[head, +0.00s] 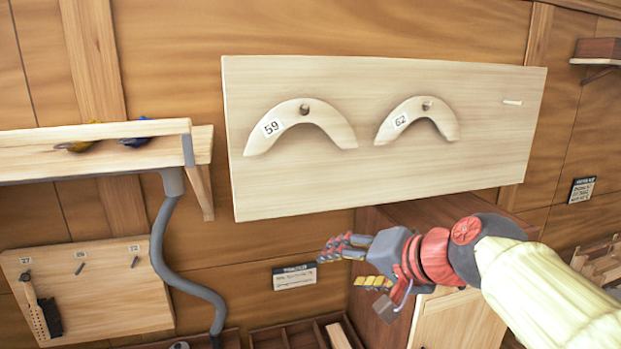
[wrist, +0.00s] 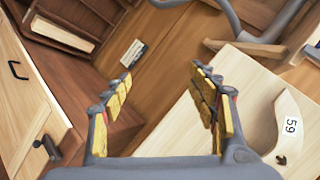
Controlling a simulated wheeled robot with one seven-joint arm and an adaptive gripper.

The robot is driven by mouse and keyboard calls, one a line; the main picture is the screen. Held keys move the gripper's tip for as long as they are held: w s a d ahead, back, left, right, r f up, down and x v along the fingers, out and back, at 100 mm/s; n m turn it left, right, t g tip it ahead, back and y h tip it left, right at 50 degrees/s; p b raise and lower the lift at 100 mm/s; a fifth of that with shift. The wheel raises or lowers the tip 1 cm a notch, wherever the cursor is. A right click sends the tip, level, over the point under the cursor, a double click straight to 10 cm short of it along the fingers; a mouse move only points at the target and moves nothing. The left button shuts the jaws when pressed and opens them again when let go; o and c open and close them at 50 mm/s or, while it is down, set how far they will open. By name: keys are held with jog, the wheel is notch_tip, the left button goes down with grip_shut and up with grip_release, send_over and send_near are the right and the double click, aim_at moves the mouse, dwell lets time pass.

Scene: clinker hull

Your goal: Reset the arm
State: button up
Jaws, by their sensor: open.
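My gripper (head: 345,262) is open and empty, at the end of my arm reaching in from the right in the head view. It is below the pale wall board (head: 385,185) and in front of a wooden cabinet. In the wrist view my gripper's two yellow-padded fingers (wrist: 160,105) stand wide apart with nothing between them. The curved piece marked 59 (head: 299,122) and the one marked 62 (head: 418,120) hang on pegs on the board. The 59 piece also shows at the right of the wrist view (wrist: 289,122).
A shelf (head: 95,134) with a grey hose (head: 165,240) is at the left, above a small tool board (head: 95,305). The cabinet (head: 455,318) stands close under my gripper. An open compartment tray (head: 300,335) lies below. A bare peg (head: 512,102) is at the board's right.

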jog(key=s+d+f+n+g+h+b, duration=0.1)
jog(key=s+d+f+b, duration=0.3)
jog(key=f, duration=1)
jog(key=s+d+f+n+g+h+b, duration=0.1)
jog(key=s+d+f+n+h+b, duration=0.1)
jog(key=s+f+b, duration=0.7)
jog(key=s+d+f+n+g+h+b, duration=0.1)
jog(key=s+d+f+b, duration=0.5)
jog(key=f, duration=1.3)
jog(key=s+n+h+b, duration=0.1)
jog(key=h+b, duration=0.1)
jog(key=b, duration=0.1)
jog(key=shift+s+f+g, duration=0.15)
jog(key=shift+g, duration=0.15)
jog(key=shift+c, duration=0.3)
